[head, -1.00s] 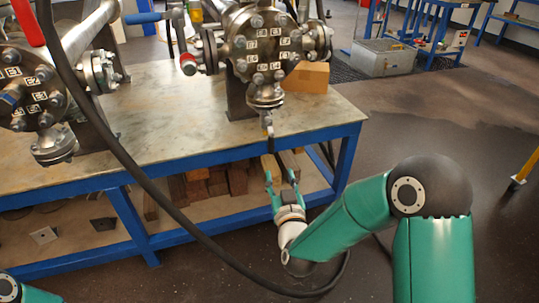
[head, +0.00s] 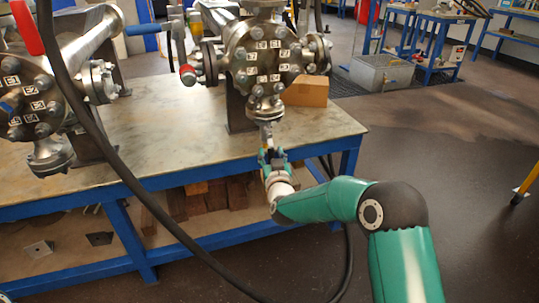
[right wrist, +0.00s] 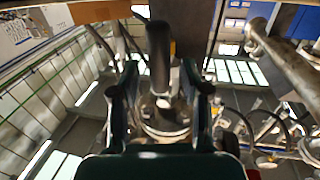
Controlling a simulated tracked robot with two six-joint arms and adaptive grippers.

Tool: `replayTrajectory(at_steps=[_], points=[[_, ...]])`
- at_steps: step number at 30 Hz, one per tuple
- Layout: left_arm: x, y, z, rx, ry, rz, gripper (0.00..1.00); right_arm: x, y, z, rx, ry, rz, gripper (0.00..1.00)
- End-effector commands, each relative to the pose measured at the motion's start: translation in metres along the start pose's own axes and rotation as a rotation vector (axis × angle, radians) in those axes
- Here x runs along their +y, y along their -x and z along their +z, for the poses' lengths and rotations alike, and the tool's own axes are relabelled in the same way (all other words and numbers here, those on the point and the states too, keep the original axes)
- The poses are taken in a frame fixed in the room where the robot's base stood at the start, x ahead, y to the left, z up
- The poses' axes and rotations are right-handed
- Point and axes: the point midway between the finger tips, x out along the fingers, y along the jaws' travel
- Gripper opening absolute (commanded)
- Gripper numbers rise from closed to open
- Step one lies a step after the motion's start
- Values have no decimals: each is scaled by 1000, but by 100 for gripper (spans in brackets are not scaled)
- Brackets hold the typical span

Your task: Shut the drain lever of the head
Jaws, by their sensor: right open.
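The flanged vessel head (head: 262,58) with numbered labels stands above the table, with a flanged drain outlet (head: 264,105) at its bottom. The drain lever (head: 267,134) hangs down from this outlet; its lower end is partly hidden by my right gripper (head: 272,156). In the right wrist view the lever's dark grip (right wrist: 159,58) stands between the two fingers of my right gripper (right wrist: 160,92). The fingers are open, one on each side, with visible gaps to the grip. My left gripper is not in view.
The blue-framed table (head: 180,130) has its front edge right by my right gripper. A second flanged vessel (head: 40,95) stands at left, and a cardboard box (head: 306,91) behind the outlet. A black hose crosses the left foreground.

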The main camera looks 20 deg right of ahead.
Motion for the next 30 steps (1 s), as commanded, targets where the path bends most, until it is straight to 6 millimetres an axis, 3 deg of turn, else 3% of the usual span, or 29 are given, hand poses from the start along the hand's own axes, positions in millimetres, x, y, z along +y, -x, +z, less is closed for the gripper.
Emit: replayTrajectory(at_steps=[6, 14, 23, 30], points=[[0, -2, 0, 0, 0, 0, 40, 0, -12, 0, 0, -1, 0, 46], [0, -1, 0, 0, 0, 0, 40, 0, -12, 0, 0, 0, -1, 46], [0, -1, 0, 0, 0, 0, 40, -1, -12, 0, 0, 0, -1, 0], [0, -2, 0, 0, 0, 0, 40, -1, -12, 0, 0, 0, -2, 0]])
